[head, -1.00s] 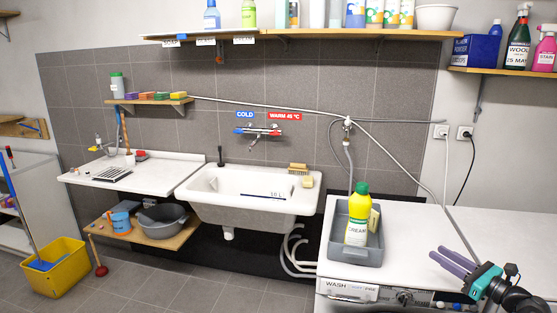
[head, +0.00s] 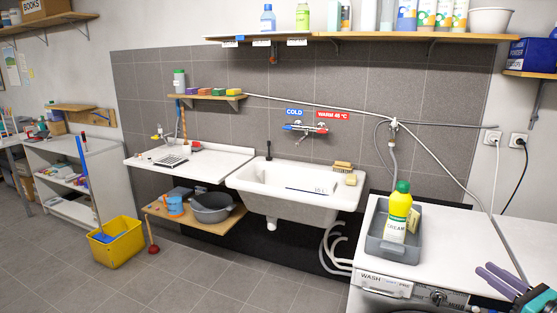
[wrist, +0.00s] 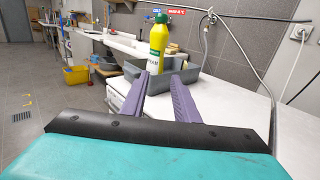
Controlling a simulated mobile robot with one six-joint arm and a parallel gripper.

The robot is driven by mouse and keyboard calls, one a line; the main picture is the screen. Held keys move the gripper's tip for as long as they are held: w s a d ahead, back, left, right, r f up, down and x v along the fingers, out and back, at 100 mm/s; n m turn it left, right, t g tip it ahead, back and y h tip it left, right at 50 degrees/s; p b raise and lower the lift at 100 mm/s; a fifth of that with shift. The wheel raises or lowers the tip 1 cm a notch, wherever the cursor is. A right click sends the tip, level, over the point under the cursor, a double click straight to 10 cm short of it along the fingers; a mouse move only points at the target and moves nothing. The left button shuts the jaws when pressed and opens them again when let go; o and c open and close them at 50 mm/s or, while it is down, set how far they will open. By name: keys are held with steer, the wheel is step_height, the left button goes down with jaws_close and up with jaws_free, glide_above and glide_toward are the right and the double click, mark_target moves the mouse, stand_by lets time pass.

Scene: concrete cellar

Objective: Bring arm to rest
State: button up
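My gripper (head: 502,280) shows at the lower right of the head view, in front of the white washing machine top. In the wrist view my gripper (wrist: 162,88) has its two purple fingers apart with nothing between them. Beyond the fingertips stands a yellow cream bottle with a green cap (wrist: 160,45), in a grey tray (wrist: 205,88). In the head view the bottle (head: 398,212) stands upright in the grey tray (head: 386,252) on the washing machine, left of my gripper and apart from it.
The washing machine (head: 375,286) is at the lower right, with a white worktop beside it. A white sink (head: 300,205) hangs on the tiled wall. A yellow bucket (head: 118,245) and a plunger (head: 153,248) stand on the floor at left. Floor at lower left is clear.

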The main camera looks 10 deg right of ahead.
steer(key=w+a+f+n+g+y, duration=0.1)
steer(key=w+a+f+y, duration=0.1)
steer(key=w+a+f, duration=0.35)
steer(key=w+a+f+n+g+y, duration=0.1)
steer(key=w+a+f+y, duration=0.15)
steer(key=a, duration=0.65)
steer(key=w+a+f+g+y, duration=0.1)
steer(key=w+a+f, duration=0.35)
steer(key=a, duration=0.25)
steer(key=s+a+f+n+g+y, duration=0.1)
steer(key=s+a+f+n+g, duration=0.2)
steer(key=a+f, duration=0.75)
steer(key=a+f+n+g+y, duration=0.15)
steer(key=a+f+g, duration=0.4)
steer(key=a, duration=0.95)
steer(key=s+a+f+n+g+h, duration=0.2)
steer(key=s+a+f+n+g, duration=0.25)
steer(key=s+a+f, duration=0.4)
steer(key=s+a+f+n+g+h, duration=0.2)
steer(key=s+a+f+n+g, duration=0.3)
steer(key=s+f, duration=0.6)
steer(key=s+d+f+n+g+h, duration=0.25)
steer(key=s+f+n+h, duration=0.25)
steer(key=s+n, duration=0.45)
steer(key=s+d+n+h, duration=0.3)
steer(key=d+n, duration=0.4)
steer(key=d, duration=0.1)
steer(key=shift+s+d+f+n+h, duration=0.25)
steer(key=shift+d+f+n+h, duration=0.1)
steer(key=shift+d+f+h, duration=0.05)
